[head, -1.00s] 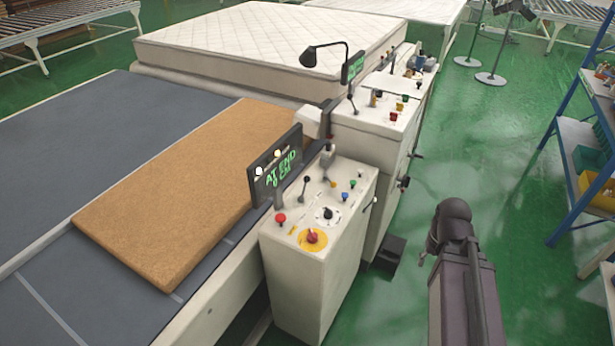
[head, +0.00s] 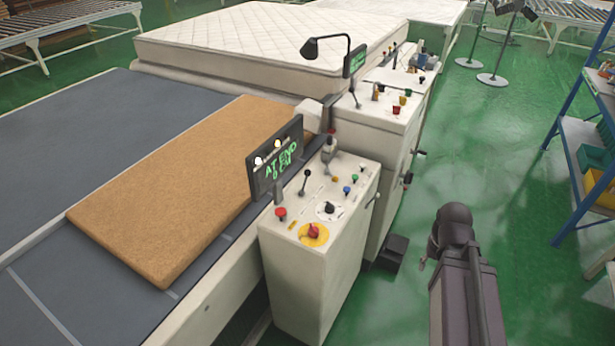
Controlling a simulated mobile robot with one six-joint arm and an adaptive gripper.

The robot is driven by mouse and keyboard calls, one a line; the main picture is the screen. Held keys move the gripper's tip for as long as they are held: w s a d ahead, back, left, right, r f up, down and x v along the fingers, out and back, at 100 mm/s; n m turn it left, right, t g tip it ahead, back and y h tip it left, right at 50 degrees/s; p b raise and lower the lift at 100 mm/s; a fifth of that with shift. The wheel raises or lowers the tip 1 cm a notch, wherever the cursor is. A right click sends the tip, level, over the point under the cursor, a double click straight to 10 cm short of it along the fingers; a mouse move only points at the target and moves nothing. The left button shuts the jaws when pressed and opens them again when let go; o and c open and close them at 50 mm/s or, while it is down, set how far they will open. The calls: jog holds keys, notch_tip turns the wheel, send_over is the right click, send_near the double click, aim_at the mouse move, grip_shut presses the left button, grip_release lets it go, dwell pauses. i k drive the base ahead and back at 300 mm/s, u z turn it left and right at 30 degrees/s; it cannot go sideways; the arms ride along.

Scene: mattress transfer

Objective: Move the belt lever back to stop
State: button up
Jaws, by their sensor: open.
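The near control console (head: 310,250) is a white cabinet beside the belt (head: 75,150). On its top a black-knobbed lever (head: 305,182) stands nearly upright behind a red button (head: 281,213); I take it as the belt lever, but its label is unreadable. A second, greyer lever-like part (head: 329,150) stands at the console's back edge. A brown slab (head: 180,190) lies on the belt. Part of my dark arm shows at lower right, apart from the console. My gripper is not in view.
A second console (head: 385,115) with a lamp (head: 325,45) stands behind the first. A white mattress (head: 270,45) lies beyond the slab. A blue-framed shelf (head: 575,150) stands at the right. Green floor (head: 480,150) is clear between consoles and shelf. A dark pedal-like box (head: 392,250) sits on the floor.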

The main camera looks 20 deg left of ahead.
aim_at(308, 172)
jog(key=z, duration=0.45)
jog(key=k, duration=1.35)
jog(key=z, duration=0.05)
jog(key=i, duration=0.75)
jog(key=u, duration=1)
jog(key=i, duration=0.9)
jog(key=u, duration=0.25)
